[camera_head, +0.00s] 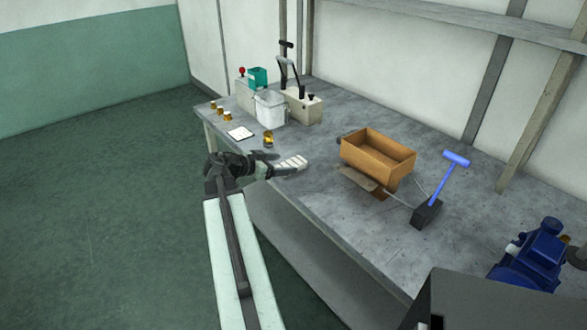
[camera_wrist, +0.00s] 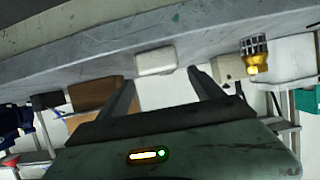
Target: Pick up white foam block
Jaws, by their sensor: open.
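The white foam block (camera_wrist: 156,61) lies on the grey bench top near its edge in the wrist view, beyond and between my gripper's two dark fingers. A pale ridged shape in the head view, just past the end of my gripper, appears to be the same block (camera_head: 292,163). My gripper (camera_wrist: 161,76) is open, with nothing held between its fingers. In the head view my gripper (camera_head: 266,166) reaches in over the bench's near edge, and its fingertips are hard to make out. The exact gap to the block cannot be told.
A brass fitting (camera_head: 268,139) stands close by; it also shows in the wrist view (camera_wrist: 255,57). A brown open box (camera_head: 376,155) is to the right. A blue-handled tool (camera_head: 446,179) and blue pump (camera_head: 532,258) are further right.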

